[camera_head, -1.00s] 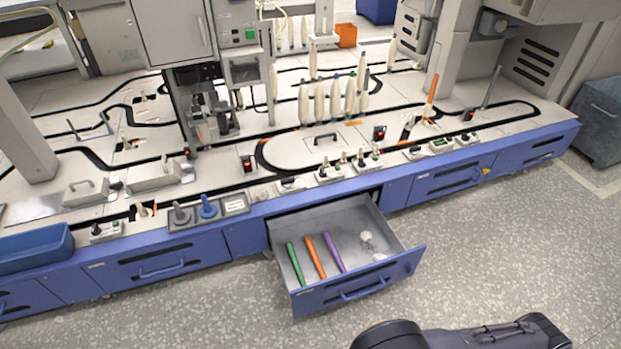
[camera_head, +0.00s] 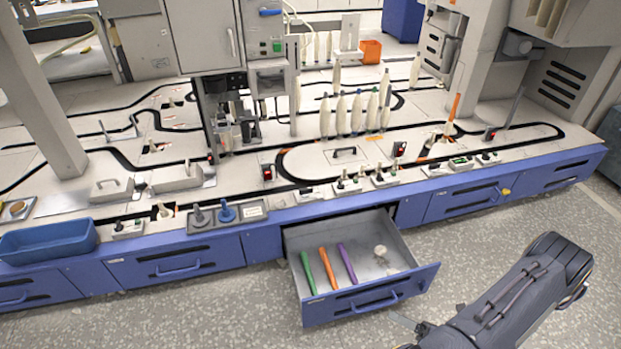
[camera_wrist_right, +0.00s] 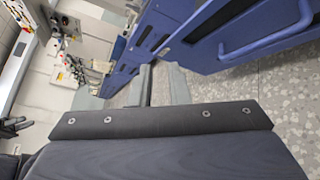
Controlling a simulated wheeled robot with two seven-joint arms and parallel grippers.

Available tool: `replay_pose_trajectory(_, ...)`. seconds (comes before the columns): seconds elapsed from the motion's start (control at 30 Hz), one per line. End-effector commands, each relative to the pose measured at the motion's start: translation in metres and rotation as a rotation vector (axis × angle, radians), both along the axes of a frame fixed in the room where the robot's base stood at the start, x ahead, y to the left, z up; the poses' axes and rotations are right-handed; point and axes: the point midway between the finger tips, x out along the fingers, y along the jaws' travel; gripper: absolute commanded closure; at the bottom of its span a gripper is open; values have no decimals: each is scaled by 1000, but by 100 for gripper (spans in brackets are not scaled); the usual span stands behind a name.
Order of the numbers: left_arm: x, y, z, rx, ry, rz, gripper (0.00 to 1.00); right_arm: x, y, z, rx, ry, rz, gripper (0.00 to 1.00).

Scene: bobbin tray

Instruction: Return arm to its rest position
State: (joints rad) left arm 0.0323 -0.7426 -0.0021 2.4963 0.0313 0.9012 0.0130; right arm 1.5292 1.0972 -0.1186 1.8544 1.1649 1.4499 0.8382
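My right arm comes in at the lower right of the head view, over the floor in front of the open drawer. Its right gripper (camera_head: 402,320) shows only as a small grey tip near the drawer's front; the rest is hidden by the forearm or cut off. In the right wrist view, the two grey fingers of the right gripper (camera_wrist_right: 158,72) stand apart with nothing between them. The blue drawer (camera_head: 365,297) is pulled out, with green (camera_head: 308,272), orange (camera_head: 328,268) and purple (camera_head: 347,263) rods inside. My left gripper is not in view.
A white item (camera_head: 380,250) lies at the right in the drawer. The bench behind holds several white bobbins (camera_head: 357,112) and a blue tray (camera_head: 48,242). A blue front with a handle (camera_wrist_right: 265,35) is close in the wrist view. Speckled floor (camera_head: 230,315) is free left of the drawer.

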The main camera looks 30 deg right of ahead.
Motion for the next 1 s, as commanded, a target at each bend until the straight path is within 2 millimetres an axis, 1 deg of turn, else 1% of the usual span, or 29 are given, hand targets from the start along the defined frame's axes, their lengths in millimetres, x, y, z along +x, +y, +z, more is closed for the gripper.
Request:
replay_pose_trajectory(0.03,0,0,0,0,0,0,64,19,5,26,-97,-39,124,84)
replay_pose_trajectory(0.07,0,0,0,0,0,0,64,29,10,41,-156,-64,198,84)
replay_pose_trajectory(0.1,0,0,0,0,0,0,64,41,18,61,-240,-103,303,84)
replay_pose_trajectory(0.17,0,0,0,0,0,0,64,55,34,90,-372,-169,461,84)
replay_pose_trajectory(0.2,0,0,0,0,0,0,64,62,45,108,-461,-216,564,84)
replay_pose_trajectory(0.33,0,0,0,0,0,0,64,74,85,163,-752,-398,881,84)
replay_pose_trajectory(0.4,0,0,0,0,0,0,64,74,106,189,-916,-511,1043,84)
replay_pose_trajectory(0.5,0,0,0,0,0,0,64,67,133,220,-1156,-687,1256,84)
replay_pose_trajectory(0.57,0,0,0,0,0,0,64,60,147,236,-1304,-800,1373,84)
replay_pose_trajectory(0.6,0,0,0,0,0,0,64,55,155,246,-1406,-878,1444,84)
replay_pose_trajectory(0.7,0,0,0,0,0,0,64,43,171,265,-1649,-1068,1595,84)
replay_pose_trajectory(0.8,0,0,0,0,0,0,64,33,180,277,-1853,-1224,1693,84)
replay_pose_trajectory(0.97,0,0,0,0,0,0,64,22,188,291,-2117,-1417,1779,84)
replay_pose_trajectory(1.0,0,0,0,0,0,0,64,20,189,294,2133,1428,-1755,84)
